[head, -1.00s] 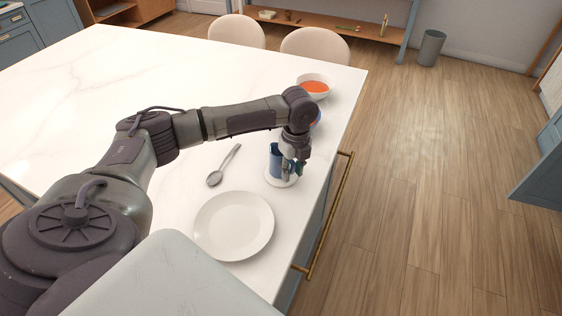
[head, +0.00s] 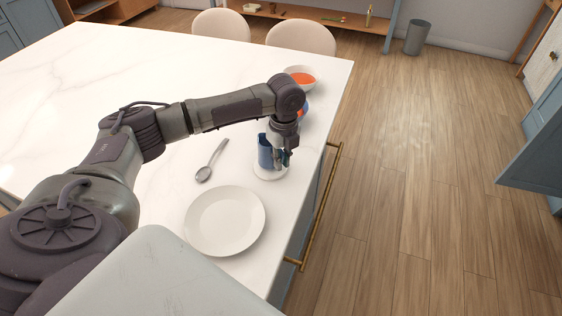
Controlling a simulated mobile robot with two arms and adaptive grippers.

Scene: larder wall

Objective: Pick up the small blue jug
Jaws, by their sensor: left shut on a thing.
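The small blue jug (head: 264,153) shows over a small white saucer (head: 270,175) near the right edge of the white countertop. My left gripper (head: 281,157) points down at the jug's right side and is shut on it. The fingers hide part of the jug's right side. The jug looks upright; I cannot tell whether its base touches the saucer. My right gripper is not in view.
A white plate (head: 225,220) and a grey spoon (head: 211,161) lie nearby. A bowl of orange-red food (head: 301,78) stands farther back, with a partly hidden blue thing (head: 304,109) in front of it. Two pale chairs stand behind the counter (head: 95,75).

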